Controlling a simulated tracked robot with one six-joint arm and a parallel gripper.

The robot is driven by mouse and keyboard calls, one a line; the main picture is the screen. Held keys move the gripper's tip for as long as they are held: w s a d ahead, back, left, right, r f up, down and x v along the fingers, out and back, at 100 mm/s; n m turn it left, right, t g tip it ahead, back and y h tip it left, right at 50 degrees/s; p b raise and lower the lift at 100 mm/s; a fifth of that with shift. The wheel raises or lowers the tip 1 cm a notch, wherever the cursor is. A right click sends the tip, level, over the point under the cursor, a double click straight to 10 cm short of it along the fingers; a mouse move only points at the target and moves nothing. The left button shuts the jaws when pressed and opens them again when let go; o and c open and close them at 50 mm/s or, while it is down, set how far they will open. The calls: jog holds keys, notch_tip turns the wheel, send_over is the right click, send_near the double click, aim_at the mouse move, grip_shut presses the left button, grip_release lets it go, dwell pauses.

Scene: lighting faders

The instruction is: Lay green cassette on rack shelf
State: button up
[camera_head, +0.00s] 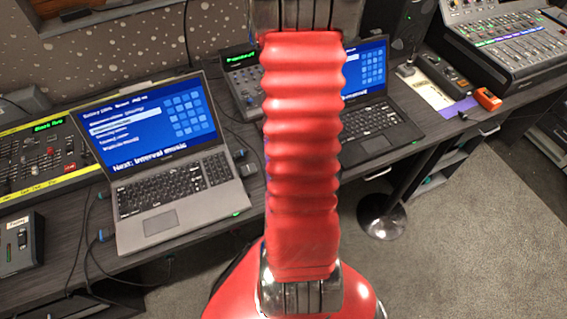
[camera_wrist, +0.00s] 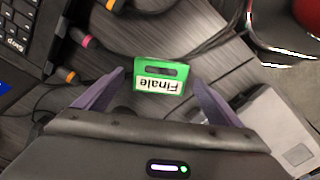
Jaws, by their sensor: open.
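The green cassette (camera_wrist: 183,72) has a white label reading "Finale" and shows upside down in the wrist view. It lies over the dark wood-grain desk top. My gripper (camera_wrist: 158,78) is open, with one purple finger to each side of the cassette and small gaps between them. In the head view my red arm covers the middle, and neither the cassette nor my gripper shows. Shelves under the desk (camera_head: 437,172) show at the right of the head view; I cannot tell whether these are the rack shelf.
Two laptops (camera_head: 190,187) (camera_head: 375,122) stand on the desk (camera_head: 215,232). Cables (camera_wrist: 110,48) run near the cassette in the wrist view. A mixing console (camera_head: 515,45) is at the back right, a fader board (camera_head: 40,160) at the left. The grey floor (camera_head: 480,220) at right is clear.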

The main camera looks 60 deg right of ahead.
jog(key=shift+f, duration=0.35)
dwell(0.3)
jog(key=c, duration=1.3)
jog(key=shift+o, duration=0.2)
jog(key=shift+r, duration=0.1)
notch_tip(320, 180, up, 10)
dwell(0.4)
